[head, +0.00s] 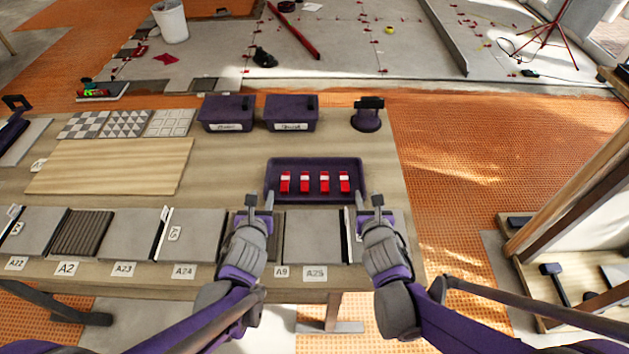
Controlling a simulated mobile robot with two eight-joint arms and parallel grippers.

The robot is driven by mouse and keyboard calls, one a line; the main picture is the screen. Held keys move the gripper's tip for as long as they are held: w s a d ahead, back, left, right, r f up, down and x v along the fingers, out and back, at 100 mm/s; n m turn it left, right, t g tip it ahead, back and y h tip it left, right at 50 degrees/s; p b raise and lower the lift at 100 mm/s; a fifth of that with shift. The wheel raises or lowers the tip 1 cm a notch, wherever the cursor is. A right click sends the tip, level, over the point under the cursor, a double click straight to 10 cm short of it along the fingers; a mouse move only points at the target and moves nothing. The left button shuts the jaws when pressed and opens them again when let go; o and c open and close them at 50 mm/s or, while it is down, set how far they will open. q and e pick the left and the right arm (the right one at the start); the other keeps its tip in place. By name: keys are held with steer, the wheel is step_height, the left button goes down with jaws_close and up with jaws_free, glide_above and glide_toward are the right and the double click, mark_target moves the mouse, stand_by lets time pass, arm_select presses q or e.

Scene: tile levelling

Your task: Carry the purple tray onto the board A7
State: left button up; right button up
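The purple tray (315,163) lies on the workbench, right of centre, with several red-and-white pieces (305,182) in a row inside it. The pale wooden board (110,166) lies flat to its left, bare on top. A label at the board's left edge is only partly visible, so I cannot read it fully. My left gripper (260,202) is at the tray's front left corner, its fingers apart. My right gripper (368,202) is at the front right corner, fingers also apart. I cannot tell whether either gripper touches the tray.
Two purple bins (290,113) and a dark purple stand (367,115) are behind the tray. Patterned tile samples (125,124) lie behind the board. A row of grey tiles (137,233) with labels lines the bench front. Bare bench separates board and tray.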

mark_target(362, 178)
arm_select(q)
steer(key=x, duration=1)
steer(key=shift+w+f, duration=0.15)
steer(key=shift+w, duration=0.2)
arm_select(e)
steer(key=x, duration=1)
steer(key=shift+w+d+f, duration=0.1)
steer(key=shift+w+f, duration=0.1)
steer(key=shift+w, duration=0.15)
arm_select(q)
jaws_close()
arm_select(e)
jaws_close()
